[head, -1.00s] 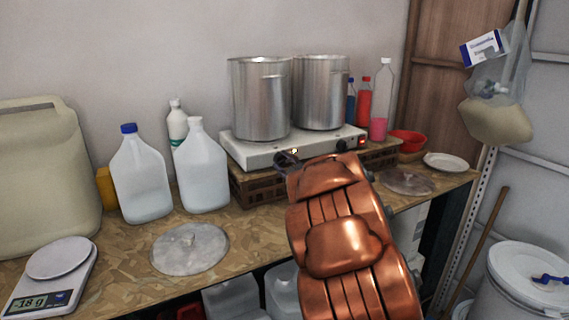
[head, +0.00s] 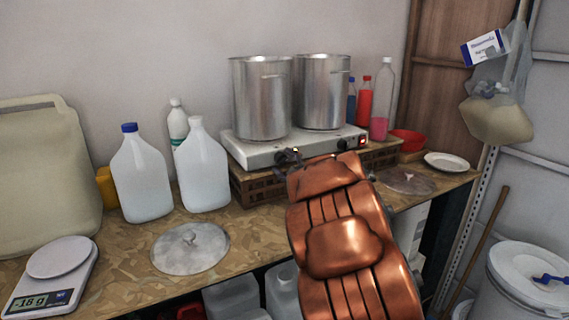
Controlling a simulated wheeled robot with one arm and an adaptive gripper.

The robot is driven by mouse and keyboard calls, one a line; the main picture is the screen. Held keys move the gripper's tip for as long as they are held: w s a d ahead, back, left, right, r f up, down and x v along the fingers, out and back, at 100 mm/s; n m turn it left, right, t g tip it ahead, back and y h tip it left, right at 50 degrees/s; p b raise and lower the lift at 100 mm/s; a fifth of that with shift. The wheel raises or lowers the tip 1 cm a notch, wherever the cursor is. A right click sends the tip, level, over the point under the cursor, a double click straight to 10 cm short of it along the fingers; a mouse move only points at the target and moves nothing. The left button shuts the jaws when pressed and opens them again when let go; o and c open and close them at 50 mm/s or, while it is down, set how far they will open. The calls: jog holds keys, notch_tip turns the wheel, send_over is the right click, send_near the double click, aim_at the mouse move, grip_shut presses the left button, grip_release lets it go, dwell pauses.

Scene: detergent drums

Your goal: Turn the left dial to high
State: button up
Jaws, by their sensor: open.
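The white double hot plate (head: 252,155) stands on a brown crate with two steel pots on it. The left dial is on its front face, near a small yellow light, and is mostly hidden by my gripper. My gripper (head: 287,160) is at the front of the hot plate, at the left dial; its dark fingers are small and partly hidden by my copper arm. It is open. I cannot tell whether the fingers touch the dial. The right dial (head: 343,144) shows beside a lit red switch (head: 362,142). The left dial's setting cannot be read.
The left pot (head: 262,100) and right pot (head: 322,95) stand close behind the dials. White jugs (head: 203,170) stand left of the crate (head: 262,187). A round lid (head: 190,247) and a scale (head: 55,275) lie on the worktop. Bottles (head: 364,100) stand at the right.

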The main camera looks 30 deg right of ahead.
jog(key=s+f, duration=0.1)
jog(key=s, duration=1)
jog(key=shift+s+a, duration=0.3)
jog(key=shift+a, duration=0.05)
jog(key=s+a+f+m+g+h+p, duration=0.1)
jog(key=s+a+f+m+g, duration=0.4)
jog(key=s+a+g, duration=0.25)
jog(key=s+a+f+m+g+h+p, duration=0.1)
jog(key=s+a+f+m+g+h, duration=0.1)
jog(key=s+a+f+m+g, duration=0.55)
jog(key=s+a+r+n+g+y, duration=0.1)
jog(key=s+a+g+y, duration=0.1)
jog(key=s+a, duration=0.4)
jog(key=s+a+r+n+g+y, duration=0.1)
jog(key=s+a, duration=0.5)
jog(key=s, duration=0.8)
jog(key=g+y, duration=0.1)
jog(key=g, duration=0.1)
jog(key=shift+s+a+r+g+p, duration=0.15)
jog(key=shift+s+a+g+p, duration=0.1)
jog(key=shift+g+p, duration=0.15)
